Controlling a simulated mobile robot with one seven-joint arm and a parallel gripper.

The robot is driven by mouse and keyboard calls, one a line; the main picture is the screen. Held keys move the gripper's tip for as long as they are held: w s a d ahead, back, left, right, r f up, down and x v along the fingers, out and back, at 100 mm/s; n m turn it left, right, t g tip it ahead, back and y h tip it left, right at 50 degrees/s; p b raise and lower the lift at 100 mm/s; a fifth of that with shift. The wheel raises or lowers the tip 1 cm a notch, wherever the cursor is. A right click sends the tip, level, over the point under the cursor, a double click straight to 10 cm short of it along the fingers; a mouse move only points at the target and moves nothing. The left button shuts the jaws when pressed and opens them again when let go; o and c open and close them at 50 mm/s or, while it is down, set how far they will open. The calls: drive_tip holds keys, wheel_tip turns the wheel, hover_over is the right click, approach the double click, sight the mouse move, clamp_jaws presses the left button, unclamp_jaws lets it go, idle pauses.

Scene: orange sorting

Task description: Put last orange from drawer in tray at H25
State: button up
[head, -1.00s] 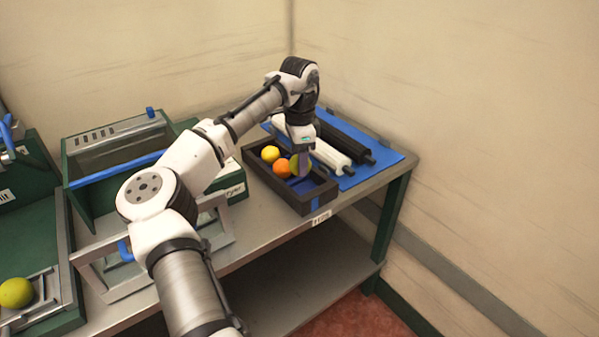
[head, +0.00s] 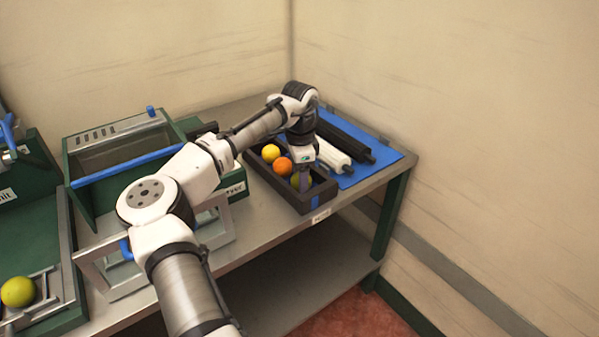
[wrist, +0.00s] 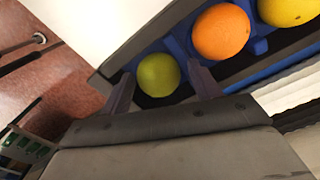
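A black tray (head: 290,199) with blue inside stands near the table's right front corner. It holds a yellow fruit (head: 271,153), an orange one (head: 282,166) and a yellow-green one (head: 296,182) in a row. My gripper (head: 302,187) points down into the tray's front end and partly hides the yellow-green fruit. In the wrist view, the yellow-green fruit (wrist: 158,75) lies between my two fingers, with a narrow gap on each side; the gripper looks open around it. The orange fruit (wrist: 221,32) and the yellow one (wrist: 288,8) sit beside it.
A blue mat (head: 391,163) with a black roller (head: 346,139) and a white roller (head: 333,156) lies right of the tray. Green-framed boxes (head: 120,140) stand left. Another yellow-green fruit (head: 18,292) rests at the far left. The wall closes off the right and back.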

drive_tip(key=shift+o, duration=0.6)
drive_tip(key=shift+r, duration=0.1)
wheel_tip(320, 180, up, 12)
drive_tip(key=b, duration=0.1)
drive_tip(key=shift+r, duration=0.2)
idle(1.1)
